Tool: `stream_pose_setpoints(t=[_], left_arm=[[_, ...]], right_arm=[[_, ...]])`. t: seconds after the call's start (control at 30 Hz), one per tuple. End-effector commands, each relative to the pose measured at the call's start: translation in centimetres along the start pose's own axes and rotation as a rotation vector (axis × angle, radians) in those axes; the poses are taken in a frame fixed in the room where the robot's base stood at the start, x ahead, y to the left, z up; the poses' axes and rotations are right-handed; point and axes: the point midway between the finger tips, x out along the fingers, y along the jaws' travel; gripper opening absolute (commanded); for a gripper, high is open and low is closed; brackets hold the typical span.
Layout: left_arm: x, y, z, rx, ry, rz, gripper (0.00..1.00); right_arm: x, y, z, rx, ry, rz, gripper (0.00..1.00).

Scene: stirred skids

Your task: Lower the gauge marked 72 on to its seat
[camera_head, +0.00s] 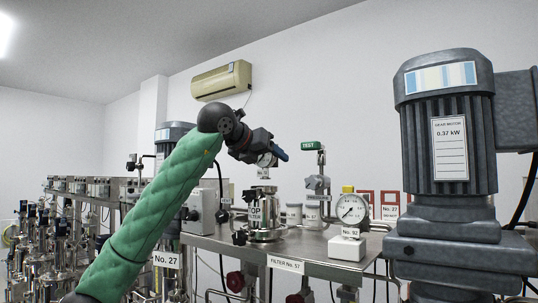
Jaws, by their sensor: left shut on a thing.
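My left gripper (264,154) is at the end of the green-sleeved arm, in the middle of the head view. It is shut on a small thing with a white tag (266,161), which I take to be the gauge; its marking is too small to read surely. The gripper hides much of it. It is above a steel vessel (265,218) on the bench, and I cannot tell whether it touches the vessel's top. The gauge's seat is not clearly made out. Another round gauge (351,208) stands at the right on a white block marked No. 92 (347,246). My right gripper is not in view.
The steel bench (310,262) bears a FILTER No. 57 label. A valve with a green TEST tag (311,146) and pale jars (294,213) stand behind the vessel. A large grey gear motor (449,150) fills the right side. Grey control boxes (200,211) stand left.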

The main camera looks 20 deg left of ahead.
Motion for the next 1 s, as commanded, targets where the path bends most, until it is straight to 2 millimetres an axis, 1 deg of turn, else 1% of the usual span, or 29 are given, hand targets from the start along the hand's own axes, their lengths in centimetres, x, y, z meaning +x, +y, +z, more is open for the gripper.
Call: stream_pose_setpoints(t=[0.03, 0.17, 0.53, 1.0], left_arm=[[0.09, 0.08, -0.35, 0.0, -0.001, 0.0, 0.33], [0.19, 0.14, -0.67, 0.001, -0.002, 0.0, 0.33], [0.24, 0.14, -0.71, 0.001, -0.001, 0.0, 0.33], [0.38, 0.11, -0.66, 0.0, -0.001, 0.0, 0.33]], right_arm=[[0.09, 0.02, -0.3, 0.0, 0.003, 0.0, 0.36], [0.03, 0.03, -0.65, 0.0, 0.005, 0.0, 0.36], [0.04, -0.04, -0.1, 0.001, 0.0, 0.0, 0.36], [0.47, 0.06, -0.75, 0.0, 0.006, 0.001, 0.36]])
